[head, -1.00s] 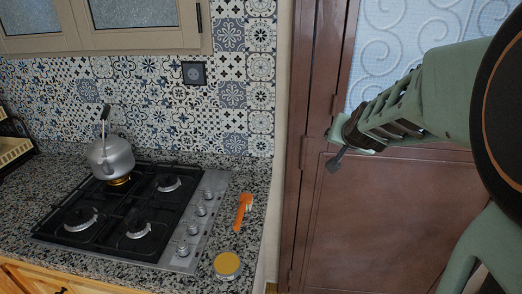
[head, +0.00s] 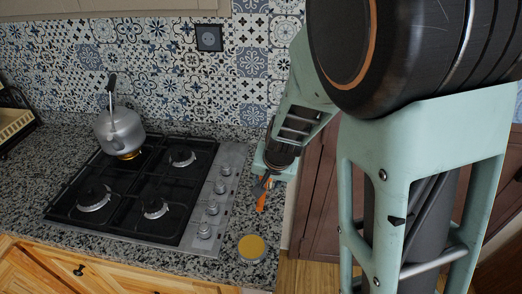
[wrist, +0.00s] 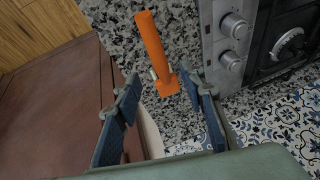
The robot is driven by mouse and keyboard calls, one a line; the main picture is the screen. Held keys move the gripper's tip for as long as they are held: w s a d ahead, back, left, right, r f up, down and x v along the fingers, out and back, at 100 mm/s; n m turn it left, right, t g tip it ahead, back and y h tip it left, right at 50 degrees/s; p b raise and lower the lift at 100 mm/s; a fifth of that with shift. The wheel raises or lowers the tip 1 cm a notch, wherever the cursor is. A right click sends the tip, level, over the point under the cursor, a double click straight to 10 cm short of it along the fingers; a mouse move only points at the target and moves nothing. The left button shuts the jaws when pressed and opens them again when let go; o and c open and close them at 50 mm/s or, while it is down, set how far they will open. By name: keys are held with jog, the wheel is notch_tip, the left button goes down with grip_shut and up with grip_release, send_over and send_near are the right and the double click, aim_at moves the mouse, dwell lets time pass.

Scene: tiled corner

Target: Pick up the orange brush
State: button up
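The orange brush (wrist: 152,50) lies on the speckled granite counter beside the stove knobs in the wrist view. In the head view the brush (head: 262,200) shows only in part, with my gripper and arm covering its far end. My gripper (wrist: 160,92) is open, with its two blue-padded fingers apart. The brush's near end lies between or just beyond the fingertips in the wrist view. No contact shows, and the height gap cannot be judged. In the head view my gripper (head: 268,178) is above the counter's right part.
A black gas stove (head: 125,200) with several knobs is left of the brush. A silver kettle (head: 119,132) stands on its back left burner. A round yellow-topped jar (head: 252,248) stands near the counter's front. A brown door (wrist: 55,110) is beyond the counter edge.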

jog(key=b+x, duration=0.2)
jog(key=x, duration=0.5)
jog(key=shift+w+f, duration=0.1)
jog(key=shift+w, duration=0.15)
jog(key=shift+c, duration=0.5)
grip_shut()
